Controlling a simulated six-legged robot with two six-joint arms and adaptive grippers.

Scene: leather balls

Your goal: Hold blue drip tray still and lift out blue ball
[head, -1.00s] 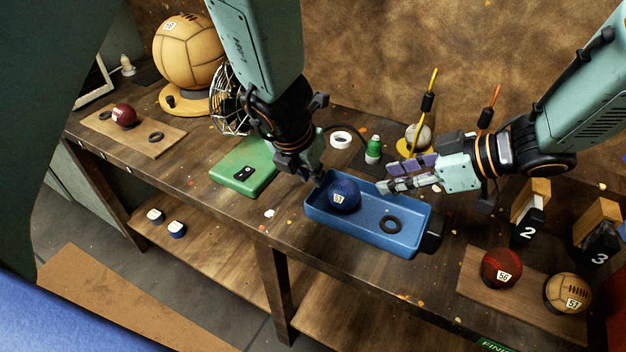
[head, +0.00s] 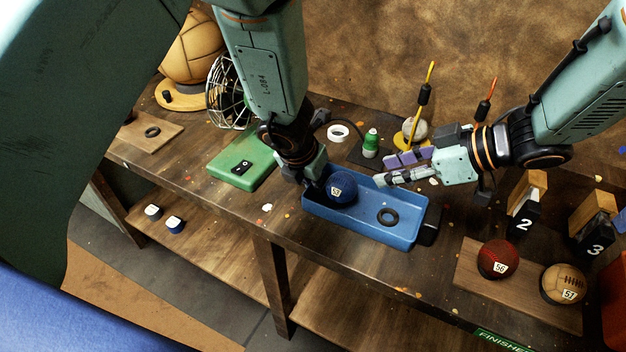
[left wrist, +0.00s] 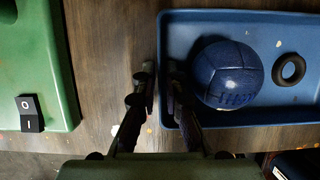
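The blue drip tray (head: 362,228) lies on the bench and holds the dark blue ball (head: 341,188) at its left end. In the left wrist view the ball (left wrist: 228,74) rests inside the tray (left wrist: 185,24), close to its left wall. My left gripper (left wrist: 161,72) straddles that wall, one finger outside and one inside beside the ball. Its fingertips are close together on the wall; the exact contact is hard to see. My right gripper (head: 388,170) is over the tray's back right edge, with its fingers apart and nothing between them.
A black ring (head: 388,217) lies in the tray's right half. A green box with a switch (head: 242,163) is left of the tray. A red ball (head: 497,259) and a tan ball (head: 563,284) sit on a board at right. A green bottle (head: 371,145) stands behind.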

